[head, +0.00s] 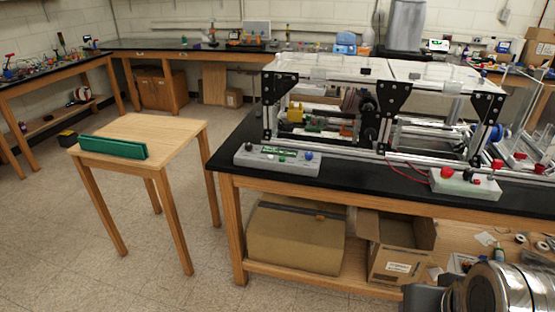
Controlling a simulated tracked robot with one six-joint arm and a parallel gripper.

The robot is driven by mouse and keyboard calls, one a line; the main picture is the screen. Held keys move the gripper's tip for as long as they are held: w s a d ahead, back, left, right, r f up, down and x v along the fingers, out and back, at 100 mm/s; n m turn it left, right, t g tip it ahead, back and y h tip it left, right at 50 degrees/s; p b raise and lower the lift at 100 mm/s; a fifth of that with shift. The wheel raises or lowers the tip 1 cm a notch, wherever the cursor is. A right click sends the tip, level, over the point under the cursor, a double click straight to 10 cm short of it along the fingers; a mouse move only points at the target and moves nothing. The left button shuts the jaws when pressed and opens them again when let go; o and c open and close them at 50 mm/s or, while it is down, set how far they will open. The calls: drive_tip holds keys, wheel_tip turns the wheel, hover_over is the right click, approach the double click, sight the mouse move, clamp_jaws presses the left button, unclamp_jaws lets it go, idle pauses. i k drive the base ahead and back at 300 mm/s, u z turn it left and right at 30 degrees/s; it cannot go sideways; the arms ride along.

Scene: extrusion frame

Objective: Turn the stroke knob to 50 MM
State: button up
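A grey control box (277,160) sits on the front left of the black bench top, before the extrusion frame (380,115). It carries a small display, a green button and a blue knob (309,155). A second, pale box (465,185) sits further right on the bench, with a red knob (447,172) and smaller black and red parts on top. Lettering and scale marks are too small to read, so I cannot tell which knob is the stroke knob or its setting. My gripper is not in view; part of my arm shows at the lower right.
The black bench (240,178) has a narrow clear strip along its front edge. Red wires (408,172) run near the pale box. Cardboard boxes (295,237) stand on the shelf below. A small wooden table (165,130) with a green object (113,148) stands left; floor lies open between.

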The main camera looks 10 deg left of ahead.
sight(309, 155)
drive_tip(key=k, duration=1.35)
drive_tip(key=u, duration=0.3)
drive_tip(key=i, duration=0.45)
drive_tip(key=u, duration=0.75)
drive_tip(key=i, duration=1.55)
drive_tip(key=z, duration=0.75)
drive_tip(key=i, duration=0.45)
drive_tip(key=z, duration=0.3)
